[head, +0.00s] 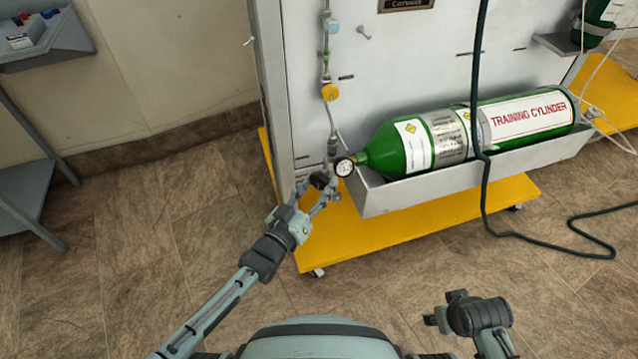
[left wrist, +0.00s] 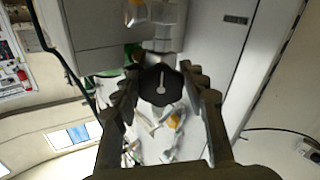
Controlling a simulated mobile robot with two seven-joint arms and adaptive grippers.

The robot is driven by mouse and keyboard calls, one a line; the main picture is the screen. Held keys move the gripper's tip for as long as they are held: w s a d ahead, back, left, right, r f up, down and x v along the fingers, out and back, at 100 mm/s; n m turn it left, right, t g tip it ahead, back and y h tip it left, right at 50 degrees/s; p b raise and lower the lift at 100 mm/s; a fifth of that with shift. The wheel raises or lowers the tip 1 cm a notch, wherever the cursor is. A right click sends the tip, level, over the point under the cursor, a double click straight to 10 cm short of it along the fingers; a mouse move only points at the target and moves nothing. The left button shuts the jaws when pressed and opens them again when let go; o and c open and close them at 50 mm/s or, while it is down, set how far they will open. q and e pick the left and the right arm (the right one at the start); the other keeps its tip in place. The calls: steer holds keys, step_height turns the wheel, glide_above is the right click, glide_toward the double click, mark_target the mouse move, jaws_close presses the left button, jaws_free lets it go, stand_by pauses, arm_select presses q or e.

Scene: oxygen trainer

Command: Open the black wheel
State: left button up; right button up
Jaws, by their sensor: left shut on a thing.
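The black wheel (head: 319,180) is a small dark knob at the valve end of the green cylinder (head: 405,150), below and left of the round gauge (head: 344,167). My left gripper (head: 316,187) reaches it from the lower left. In the left wrist view the black wheel (left wrist: 161,86) faces the camera, with a pale pointer-like mark at its middle. The fingers of my left gripper (left wrist: 161,90) are on both sides of it and shut on it. My right gripper (head: 442,309) hangs over the floor at the lower right, away from the wheel. Its finger gap is unclear.
The cylinder lies in a grey tray (head: 375,203) on the panel, above a yellow base (head: 375,236) with castors. A yellow knob (head: 329,92) sits on the pipe above. A dark hose (head: 483,205) hangs across the cylinder. A grey trolley (head: 45,45) stands left.

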arm_select(q)
steer(key=o, duration=1.2)
steer(key=shift+c, duration=0.2)
step_height(320, 180, up, 10)
